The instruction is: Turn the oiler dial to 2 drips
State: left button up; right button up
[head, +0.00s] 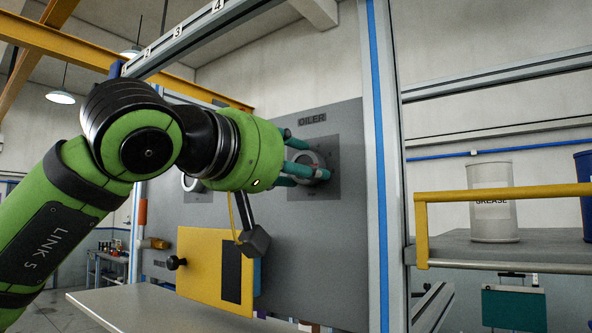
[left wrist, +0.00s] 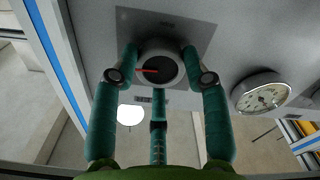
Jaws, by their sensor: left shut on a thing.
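The oiler dial (head: 321,160) is a round dark knob with a pale rim on a darker square plate (head: 330,190), under the label "OILER" (head: 312,119) on the grey panel. My left gripper (head: 312,172) reaches it from the left with teal fingers, which hide part of the knob. In the left wrist view the dial (left wrist: 160,72) sits between the fingers of my left gripper (left wrist: 160,62), which are shut on it. Its red pointer (left wrist: 147,70) points left in that picture. The scale marks are too small to read. My right gripper is not in view.
A round gauge (left wrist: 262,93) is beside the dial on the panel (head: 340,250). A yellow box (head: 205,270) stands below my arm. A blue-striped upright post (head: 379,150) is right of the dial. A grease can (head: 492,215) stands on a shelf at right.

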pick_arm(q)
jog(key=n+b, duration=0.3)
jog(key=n, duration=0.6)
jog(key=n+b, duration=0.3)
jog(key=n, duration=0.7)
jog(key=n+b, duration=0.3)
jog(key=n, duration=0.7)
jog(key=shift+a+r, duration=0.1)
jog(key=shift+r, duration=0.2)
